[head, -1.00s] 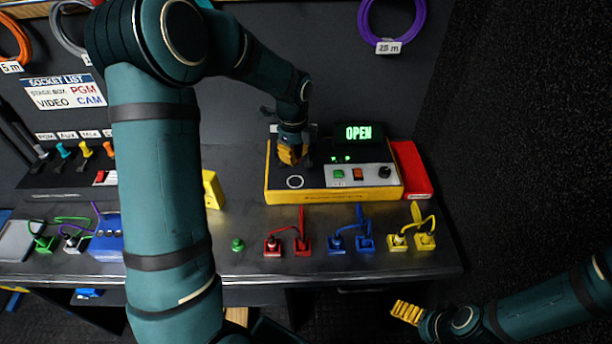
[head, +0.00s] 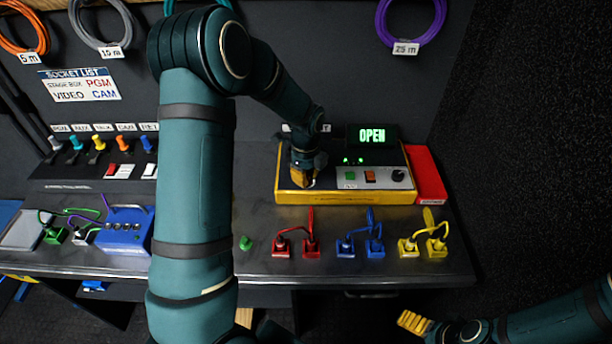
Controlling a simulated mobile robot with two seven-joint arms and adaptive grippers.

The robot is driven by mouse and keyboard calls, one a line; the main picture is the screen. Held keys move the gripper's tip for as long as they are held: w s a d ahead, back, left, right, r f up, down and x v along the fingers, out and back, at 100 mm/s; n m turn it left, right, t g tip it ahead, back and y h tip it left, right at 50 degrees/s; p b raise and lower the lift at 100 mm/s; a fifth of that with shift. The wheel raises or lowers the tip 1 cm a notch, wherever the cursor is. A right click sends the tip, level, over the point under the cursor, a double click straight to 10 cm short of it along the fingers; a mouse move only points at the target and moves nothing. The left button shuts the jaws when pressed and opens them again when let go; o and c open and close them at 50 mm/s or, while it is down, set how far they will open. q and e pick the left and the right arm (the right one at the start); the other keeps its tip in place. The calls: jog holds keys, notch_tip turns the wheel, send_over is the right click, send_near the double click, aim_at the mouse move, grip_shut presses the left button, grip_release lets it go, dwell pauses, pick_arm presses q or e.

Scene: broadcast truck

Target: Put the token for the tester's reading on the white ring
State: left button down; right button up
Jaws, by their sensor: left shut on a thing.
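The yellow-edged tester (head: 345,197) stands on the bench, and its display (head: 371,135) reads OPEN in green. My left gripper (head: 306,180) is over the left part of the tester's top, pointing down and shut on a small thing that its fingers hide. I cannot tell that thing's colour or marking. A bit of white shows at the fingertips, where the white ring lies; the ring is mostly covered. I cannot tell whether the held thing touches the panel. My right gripper (head: 412,322) is low at the right, off the bench front; its jaw opening is unclear.
A red block (head: 427,174) adjoins the tester's right side. Red (head: 296,247), blue (head: 360,246) and yellow (head: 423,247) plug pairs with leads line the bench front. A small green piece (head: 245,243) stands left of them. A blue box (head: 125,232) is farther left.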

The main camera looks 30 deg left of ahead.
pick_arm(q)
jog(key=c, duration=1.1)
grip_release()
jog(key=shift+f, duration=0.1)
jog(key=shift+o, duration=0.2)
jog(key=shift+r, duration=0.25)
notch_tip(320, 180, up, 12)
jog(key=p, duration=0.2)
jog(key=shift+p, duration=0.3)
